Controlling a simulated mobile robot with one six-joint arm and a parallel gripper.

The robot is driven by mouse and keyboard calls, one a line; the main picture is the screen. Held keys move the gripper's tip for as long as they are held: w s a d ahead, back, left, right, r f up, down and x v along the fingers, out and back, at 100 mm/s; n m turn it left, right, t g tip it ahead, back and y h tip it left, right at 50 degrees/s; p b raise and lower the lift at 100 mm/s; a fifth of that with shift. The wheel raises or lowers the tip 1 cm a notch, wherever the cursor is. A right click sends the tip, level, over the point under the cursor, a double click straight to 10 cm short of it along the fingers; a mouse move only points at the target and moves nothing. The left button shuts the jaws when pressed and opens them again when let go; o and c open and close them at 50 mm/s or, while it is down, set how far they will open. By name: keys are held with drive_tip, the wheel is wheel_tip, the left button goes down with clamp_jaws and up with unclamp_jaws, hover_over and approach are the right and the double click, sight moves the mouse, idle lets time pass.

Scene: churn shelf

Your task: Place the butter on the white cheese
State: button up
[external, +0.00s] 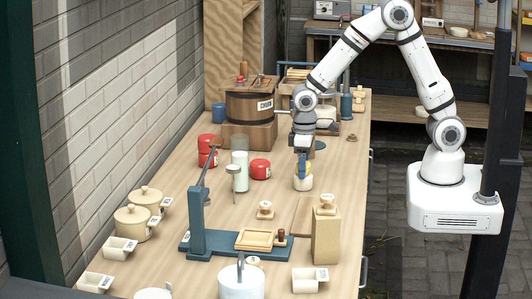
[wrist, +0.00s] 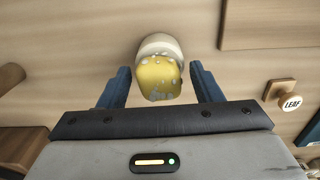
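The butter (wrist: 158,80), a yellow lump with pale flecks, sits between my gripper's blue fingers in the wrist view. The white cheese (wrist: 160,44), a pale round piece, shows behind and below it. In the external view the butter (external: 306,170) is on top of the white cheese (external: 303,184), which stands on the table, and seems to touch it. My gripper (external: 303,167) points down over the two. In the wrist view my gripper (wrist: 161,74) has a narrow gap between each finger and the butter, so it looks open around it. Part of the butter is hidden by the fingers in the external view.
A red round block (external: 260,169) lies left of the cheese, with a wooden churn (external: 250,103) behind. A blue press (external: 210,235) and a tall tan block (external: 326,235) stand nearer the camera. A leaf stamp (wrist: 290,100) shows right in the wrist view. The table (external: 345,165) is clear right of the cheese.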

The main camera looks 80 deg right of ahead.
drive_tip(key=shift+w+r, duration=0.1)
drive_tip(key=shift+r, duration=0.5)
wheel_tip(320, 180, up, 11)
drive_tip(key=s+d+r+t, duration=0.1)
drive_tip(key=s+d, duration=0.1)
drive_tip(key=s, duration=0.4)
drive_tip(key=s+d+r+t, duration=0.1)
drive_tip(key=s+d, duration=0.2)
drive_tip(key=s, duration=0.4)
drive_tip(key=s+d+r+t, duration=0.1)
drive_tip(key=s+d+r, duration=0.1)
drive_tip(key=s, duration=0.4)
drive_tip(key=shift+s+d, duration=0.3)
drive_tip(key=shift+d, duration=0.3)
